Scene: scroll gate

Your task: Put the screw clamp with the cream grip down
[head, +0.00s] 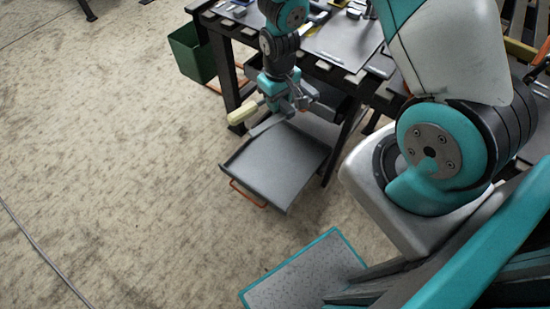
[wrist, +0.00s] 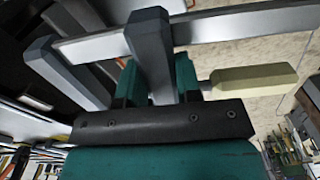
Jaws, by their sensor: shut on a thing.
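The screw clamp's cream grip (head: 246,112) sticks out to the left of my gripper (head: 287,97) in the head view. My gripper (wrist: 160,90) is shut on the clamp. It holds the clamp in the air, by the workbench's front edge and above the far end of a pulled-out grey drawer (head: 270,165). The far end of the clamp is partly hidden by my gripper in the head view.
The workbench (head: 335,45) carries several tools and small parts. The drawer has an orange handle (head: 248,193) at its front and its tray looks empty. A green bin (head: 190,52) stands left of the bench. The floor on the left is mostly clear.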

